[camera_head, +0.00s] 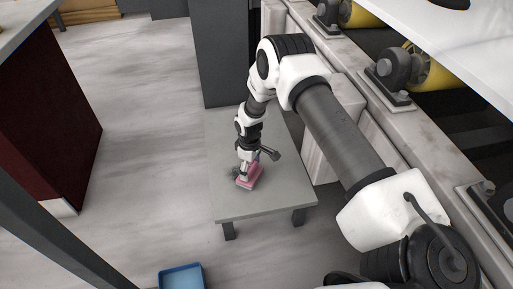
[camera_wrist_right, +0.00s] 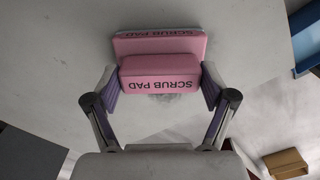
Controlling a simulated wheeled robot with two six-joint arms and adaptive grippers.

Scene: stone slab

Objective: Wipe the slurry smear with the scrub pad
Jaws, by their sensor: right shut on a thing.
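The scrub pad (camera_head: 250,178) is a pink block on the low grey table, under my right gripper (camera_head: 246,168). In the right wrist view the pink scrub pad (camera_wrist_right: 160,72) shows its lettering upside down, and the right gripper's fingers (camera_wrist_right: 161,92) are shut on its two sides. A faint dark grey mark, perhaps the slurry smear (camera_wrist_right: 165,98), shows on the table just below the pad in that view. Its full extent is hidden by the pad. In the head view I cannot make the smear out clearly. My left gripper is not in view.
The grey table (camera_head: 240,209) has bare surface around the pad. A blue bin (camera_head: 182,277) stands on the floor near the bottom edge. A conveyor-like frame with yellow rollers (camera_head: 428,70) runs along the right. A dark red cabinet (camera_head: 50,110) stands at left.

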